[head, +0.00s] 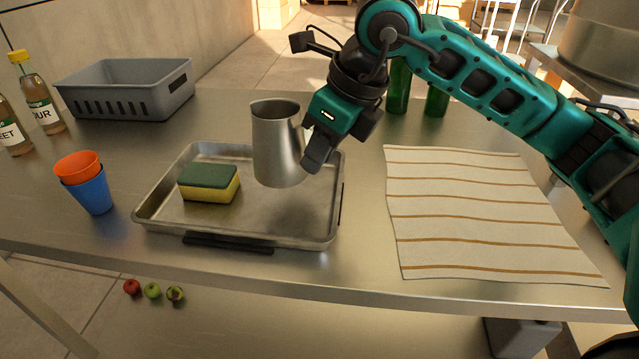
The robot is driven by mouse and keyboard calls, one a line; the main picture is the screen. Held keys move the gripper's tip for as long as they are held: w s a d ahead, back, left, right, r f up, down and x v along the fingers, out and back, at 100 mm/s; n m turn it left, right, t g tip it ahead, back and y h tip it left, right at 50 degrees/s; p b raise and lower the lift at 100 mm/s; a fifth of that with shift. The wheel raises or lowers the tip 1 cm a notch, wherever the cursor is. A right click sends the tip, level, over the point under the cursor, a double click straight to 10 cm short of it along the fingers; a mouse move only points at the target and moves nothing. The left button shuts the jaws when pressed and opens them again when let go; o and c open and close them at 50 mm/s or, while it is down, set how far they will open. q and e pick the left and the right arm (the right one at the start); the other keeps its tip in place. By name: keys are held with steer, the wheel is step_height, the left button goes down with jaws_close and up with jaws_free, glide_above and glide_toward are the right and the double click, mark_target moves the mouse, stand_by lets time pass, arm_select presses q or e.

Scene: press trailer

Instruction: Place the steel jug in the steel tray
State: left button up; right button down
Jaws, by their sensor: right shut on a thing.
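The steel jug (276,146) is upright over the right part of the steel tray (180,228). My right gripper (312,160) is shut on the jug at its right side, where the handle would be; the fingers partly hide that side. I cannot tell whether the jug's base touches the tray floor or hangs just above it. A green and yellow sponge (209,183) lies in the left part of the tray, apart from the jug. My left gripper is not in view.
A striped cloth (470,215) lies right of the tray. Stacked orange and blue cups (92,190) stand at the left. A grey basket (125,90) and labelled bottles (42,105) are at the back left. Green bottles (398,88) stand behind my right gripper.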

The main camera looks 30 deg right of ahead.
step_height(320, 180, down, 5)
steer(key=shift+r+b, duration=0.15)
steer(key=shift+b, duration=0.2)
steer(key=shift+f, duration=0.3)
steer(key=shift+f, duration=0.15)
steer(key=c, duration=1)
jaws_free()
steer(key=shift+c, duration=0.2)
